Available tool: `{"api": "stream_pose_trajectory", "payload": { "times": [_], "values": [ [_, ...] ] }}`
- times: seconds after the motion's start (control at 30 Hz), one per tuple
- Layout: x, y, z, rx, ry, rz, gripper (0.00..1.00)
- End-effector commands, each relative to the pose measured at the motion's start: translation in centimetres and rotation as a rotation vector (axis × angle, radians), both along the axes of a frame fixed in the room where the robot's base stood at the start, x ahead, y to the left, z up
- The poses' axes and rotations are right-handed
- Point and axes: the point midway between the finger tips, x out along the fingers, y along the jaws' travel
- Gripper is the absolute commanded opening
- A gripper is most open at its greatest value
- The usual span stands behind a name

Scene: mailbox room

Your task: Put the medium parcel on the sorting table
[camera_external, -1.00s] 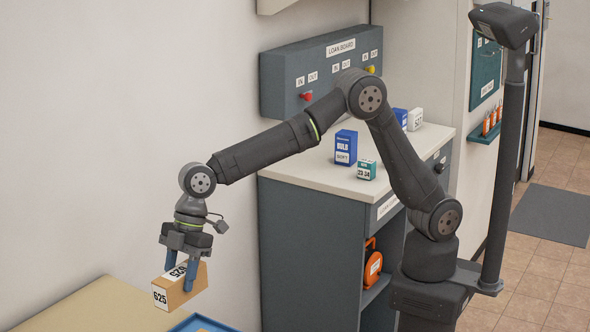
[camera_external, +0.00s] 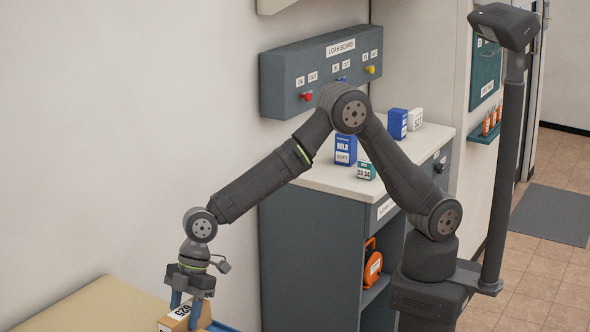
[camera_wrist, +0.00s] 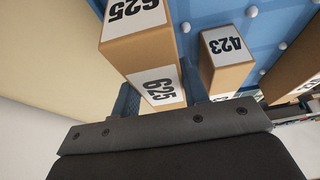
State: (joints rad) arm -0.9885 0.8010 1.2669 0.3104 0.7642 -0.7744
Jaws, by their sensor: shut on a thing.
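My gripper (camera_external: 186,306) is shut on a brown parcel marked 625 (camera_external: 172,323), with blue fingers on either side of it. The parcel also shows in the wrist view (camera_wrist: 140,52). It looks larger than the parcel marked 423 (camera_wrist: 227,72) and smaller than the brown box (camera_wrist: 297,55) at the right edge. The cream tabletop (camera_external: 88,305) lies below and left of my gripper. In the wrist view the parcel overlaps the border between the cream top and a blue studded surface. I cannot tell whether its underside touches anything.
The blue surface (camera_wrist: 205,18) carries the 423 parcel and the brown box close beside my gripper. The cream area (camera_wrist: 50,50) is bare. A wall rises behind. A counter (camera_external: 320,178) with small boxes stands right, under the loan board (camera_external: 320,72).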

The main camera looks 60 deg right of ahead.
Motion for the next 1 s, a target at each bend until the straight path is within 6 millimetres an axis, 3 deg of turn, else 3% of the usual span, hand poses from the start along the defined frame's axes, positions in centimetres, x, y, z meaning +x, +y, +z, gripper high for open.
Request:
{"api": "stream_pose_trajectory", "payload": {
  "times": [1.0],
  "values": [
    [0.0, 0.0, -1.6, 0.0, 0.0, 0.0, 0.07]
  ]
}}
